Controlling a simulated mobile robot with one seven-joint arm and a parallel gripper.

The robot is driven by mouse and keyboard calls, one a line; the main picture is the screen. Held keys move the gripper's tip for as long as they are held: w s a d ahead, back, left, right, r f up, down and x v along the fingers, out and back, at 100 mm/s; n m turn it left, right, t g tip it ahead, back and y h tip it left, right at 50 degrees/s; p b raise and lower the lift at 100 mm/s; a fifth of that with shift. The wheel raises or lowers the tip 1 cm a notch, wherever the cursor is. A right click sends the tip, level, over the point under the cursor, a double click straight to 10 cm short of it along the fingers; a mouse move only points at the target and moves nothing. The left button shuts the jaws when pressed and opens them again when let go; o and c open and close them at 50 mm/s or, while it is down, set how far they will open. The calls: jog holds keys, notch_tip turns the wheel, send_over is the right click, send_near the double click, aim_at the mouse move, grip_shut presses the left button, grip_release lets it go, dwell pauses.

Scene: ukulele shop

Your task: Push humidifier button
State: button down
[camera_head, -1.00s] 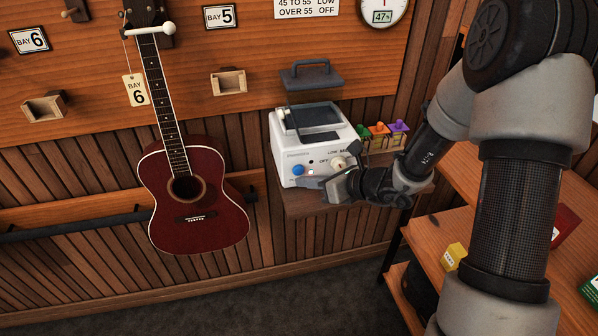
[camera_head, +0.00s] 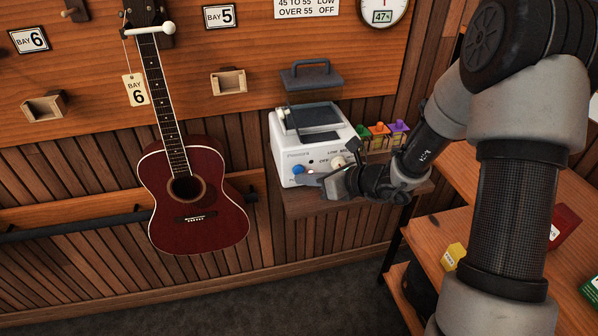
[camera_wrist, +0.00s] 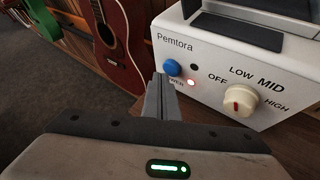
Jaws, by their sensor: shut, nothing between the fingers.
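The humidifier (camera_head: 291,137) is a white box on a small wooden shelf. Its round blue button (camera_head: 298,169) is at the left of the front face and also shows in the wrist view (camera_wrist: 172,67). A red light (camera_wrist: 191,82) beside the button is lit. A cream dial (camera_wrist: 240,100) sits to the right, among OFF, LOW, MID and HIGH labels. My gripper (camera_head: 300,179) is shut and empty, just below and in front of the button. In the wrist view its fingertips (camera_wrist: 161,78) appear right beside the button; I cannot tell if they touch it.
A dark red guitar (camera_head: 190,200) hangs to the left. Small colored items (camera_head: 380,130) stand right of the humidifier, behind my wrist. A grey handled piece (camera_head: 311,75) is above it. A gauge (camera_head: 382,16) reads 47%. A wooden shelf unit (camera_head: 430,240) is at right.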

jog(key=shift+w+a, duration=0.15)
jog(key=shift+w, duration=0.25)
dwell(0.3)
jog(key=shift+s+d, duration=0.3)
jog(key=shift+s, duration=0.6)
jog(key=s+d+b, duration=0.1)
jog(key=s, duration=0.4)
jog(key=shift+s+d, duration=0.3)
jog(key=shift+s, duration=0.1)
